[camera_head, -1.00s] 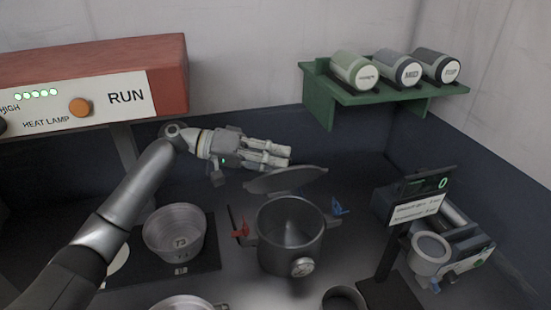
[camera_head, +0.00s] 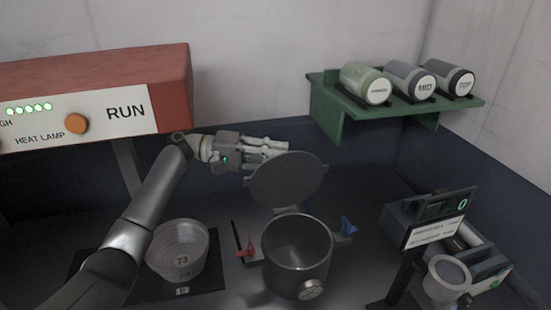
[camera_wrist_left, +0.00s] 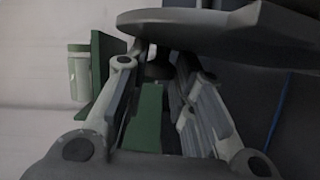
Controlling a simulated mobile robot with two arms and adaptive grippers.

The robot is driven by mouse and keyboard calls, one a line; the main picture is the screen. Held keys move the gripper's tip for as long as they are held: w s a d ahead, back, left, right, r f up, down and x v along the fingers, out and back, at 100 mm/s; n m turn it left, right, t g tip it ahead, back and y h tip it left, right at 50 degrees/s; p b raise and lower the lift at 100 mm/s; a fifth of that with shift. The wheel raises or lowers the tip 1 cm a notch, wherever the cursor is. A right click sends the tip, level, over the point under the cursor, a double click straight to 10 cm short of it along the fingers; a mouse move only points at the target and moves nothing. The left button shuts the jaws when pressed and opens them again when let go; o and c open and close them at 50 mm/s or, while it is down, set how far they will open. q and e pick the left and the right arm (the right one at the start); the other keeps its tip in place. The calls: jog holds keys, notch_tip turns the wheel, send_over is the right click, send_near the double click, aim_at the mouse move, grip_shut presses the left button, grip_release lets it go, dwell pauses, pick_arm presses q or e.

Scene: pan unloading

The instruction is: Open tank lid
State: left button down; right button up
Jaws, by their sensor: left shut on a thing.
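The tank (camera_head: 299,262) is a grey metal pot with a round gauge on its front, and its mouth shows open in the head view. Its round grey lid (camera_head: 289,180) stands steeply tilted up behind the mouth. My left gripper (camera_head: 276,148) is behind the lid at its upper left, its fingertips partly hidden by the lid. In the left wrist view the lid (camera_wrist_left: 205,30) spans the top, and a dark knob (camera_wrist_left: 158,68) sits between the fingertips; the gripper is shut on it. My right gripper is not in view.
A red clip (camera_head: 246,246) and a blue clip (camera_head: 348,226) flank the tank. A green shelf (camera_head: 400,110) with canisters hangs above right. A scale-like device (camera_head: 435,232) stands at right.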

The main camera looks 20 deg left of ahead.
pick_arm(q)
jog(key=c, duration=1.2)
grip_release()
jog(key=shift+v, duration=3.75)
